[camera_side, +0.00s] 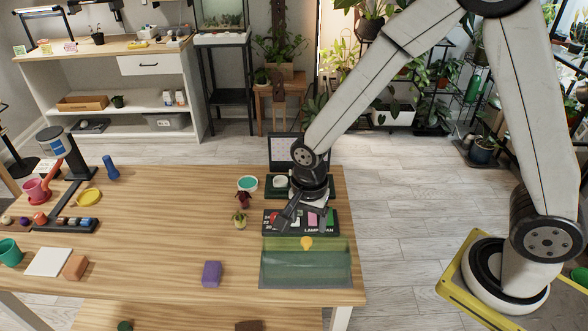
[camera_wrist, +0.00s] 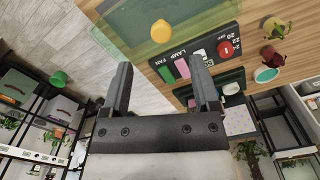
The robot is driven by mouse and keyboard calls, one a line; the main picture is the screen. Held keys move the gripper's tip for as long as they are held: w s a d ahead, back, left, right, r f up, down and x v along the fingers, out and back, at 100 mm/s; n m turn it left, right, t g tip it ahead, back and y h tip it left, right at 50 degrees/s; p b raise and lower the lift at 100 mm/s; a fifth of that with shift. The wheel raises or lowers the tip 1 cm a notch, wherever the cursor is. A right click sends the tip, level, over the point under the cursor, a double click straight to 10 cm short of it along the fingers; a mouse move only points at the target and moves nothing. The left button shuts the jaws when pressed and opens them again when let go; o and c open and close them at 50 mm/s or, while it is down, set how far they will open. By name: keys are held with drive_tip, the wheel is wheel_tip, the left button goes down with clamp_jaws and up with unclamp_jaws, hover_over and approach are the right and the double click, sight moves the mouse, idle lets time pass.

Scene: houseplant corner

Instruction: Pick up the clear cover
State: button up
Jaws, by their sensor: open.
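The clear cover (camera_side: 300,273) is a see-through, green-tinted piece with a round yellow knob (camera_side: 306,243) near its back edge. It is at the front right of the table, just in front of the black LAMP and FAN panel (camera_side: 327,229). In the wrist view the cover (camera_wrist: 205,14) is at the top, and its knob (camera_wrist: 161,31) shows beyond and between my fingertips. My gripper (camera_side: 284,222) is open and empty, over the panel, behind and left of the knob. It also shows in the wrist view (camera_wrist: 161,64). Its exact height is hard to tell.
The panel bears a red dial (camera_wrist: 225,48) and pink and green pieces. A small plant figure (camera_side: 240,219) and a teal-rimmed bowl (camera_side: 247,184) stand left of it. A purple block (camera_side: 211,273) lies left of the cover. The wooden table (camera_side: 160,250) has free room mid-left.

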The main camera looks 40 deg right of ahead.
sight(306, 240)
drive_tip(key=shift+f, duration=0.15)
drive_tip(key=shift+f, duration=1.15)
drive_tip(key=shift+w+f, duration=0.1)
drive_tip(key=shift+f, duration=2.5)
clamp_jaws()
